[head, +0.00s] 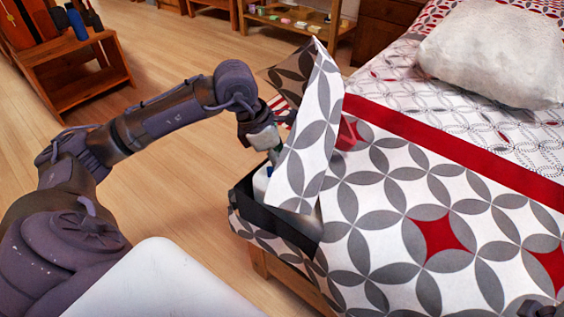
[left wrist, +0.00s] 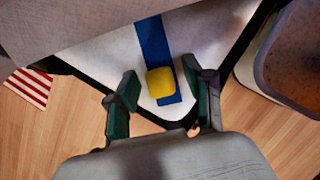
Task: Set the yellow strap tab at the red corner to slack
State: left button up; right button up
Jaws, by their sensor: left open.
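The yellow tab (left wrist: 160,82) shows in the left wrist view, on a blue strap (left wrist: 153,40) over a white surface. My left gripper (head: 272,152) is at the lifted flap of the patterned bed cover (head: 308,128), at the bed's near-left corner. In the left wrist view its open fingers stand on either side of the tab; I cannot tell whether they touch it. A red piece (head: 347,132) shows beside the flap in the head view. The flap hides the tab there. A dark part at the lower right edge may be my right gripper (head: 538,309); its fingers are not clear.
The bed (head: 400,212) fills the right side, with a white pillow (head: 497,50) at the back. A wooden shelf unit (head: 82,70) stands at the upper left. The wooden floor (head: 185,45) between them is mostly clear.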

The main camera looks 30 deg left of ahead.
pick_arm(q)
grip_shut()
dwell(0.3)
jog(key=shift+w+d+r+p, duration=0.15)
jog(key=shift+w+d+p, duration=0.35)
jog(key=shift+w+d, duration=0.45)
jog(key=shift+d, duration=0.1)
grip_release()
jog(key=v, duration=1.1)
jog(key=shift+a+r, duration=0.2)
jog(key=shift+r, duration=0.1)
